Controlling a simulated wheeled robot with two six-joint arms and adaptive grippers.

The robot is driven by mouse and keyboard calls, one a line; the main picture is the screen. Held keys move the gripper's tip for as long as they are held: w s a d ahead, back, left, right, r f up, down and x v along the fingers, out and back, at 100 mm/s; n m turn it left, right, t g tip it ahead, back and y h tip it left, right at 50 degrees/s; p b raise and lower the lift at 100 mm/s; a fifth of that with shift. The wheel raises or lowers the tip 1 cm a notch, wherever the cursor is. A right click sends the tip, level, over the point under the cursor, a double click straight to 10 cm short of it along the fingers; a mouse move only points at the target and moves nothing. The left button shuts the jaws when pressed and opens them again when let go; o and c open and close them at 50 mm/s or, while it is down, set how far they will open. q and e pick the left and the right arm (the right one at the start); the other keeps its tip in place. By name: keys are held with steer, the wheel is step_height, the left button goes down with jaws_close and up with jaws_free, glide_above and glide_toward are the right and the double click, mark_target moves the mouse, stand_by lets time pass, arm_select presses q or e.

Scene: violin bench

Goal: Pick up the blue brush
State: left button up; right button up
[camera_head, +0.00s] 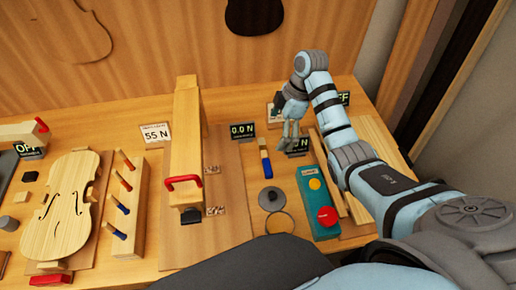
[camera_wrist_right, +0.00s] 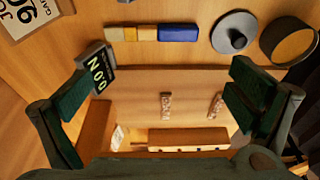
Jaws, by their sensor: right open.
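The blue brush (camera_head: 266,166) lies on the bench right of the centre in the head view, with its blue part toward me and its pale end away. In the right wrist view the brush (camera_wrist_right: 178,33) lies crosswise near the top, its blue end at the right. My right gripper (camera_head: 290,129) points down above the bench, to the right of the brush and a little farther back. Its two fingers stand wide apart in the wrist view (camera_wrist_right: 170,88), with nothing held between them. My left gripper is not in view.
A grey disc (camera_head: 272,199) and a ring (camera_head: 279,222) lie in front of the brush. A teal box with buttons (camera_head: 316,189) stands to the right. A small 0.0 N display (camera_head: 243,131) stands behind left. A wooden beam with a red handle (camera_head: 186,145) is farther left.

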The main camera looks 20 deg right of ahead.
glide_above(267, 161)
steer(key=s, duration=0.1)
steer(key=f, duration=0.7)
steer(key=shift+s+d+f+b, duration=0.15)
steer(key=shift+d+f+b, duration=0.15)
steer(key=shift+d+f, duration=0.05)
steer(key=x, duration=0.3)
steer(key=w+b+x, duration=0.1)
steer(key=x, duration=0.1)
steer(key=shift+d+f, duration=0.15)
steer(key=shift+d, duration=0.15)
steer(key=shift+f, duration=0.2)
steer(key=shift+s+r, duration=0.2)
steer(key=shift+s, duration=0.05)
steer(key=shift+c, duration=0.2)
steer(key=c, duration=0.3)
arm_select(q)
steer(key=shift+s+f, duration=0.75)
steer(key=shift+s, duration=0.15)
arm_select(e)
steer(key=c, duration=0.7)
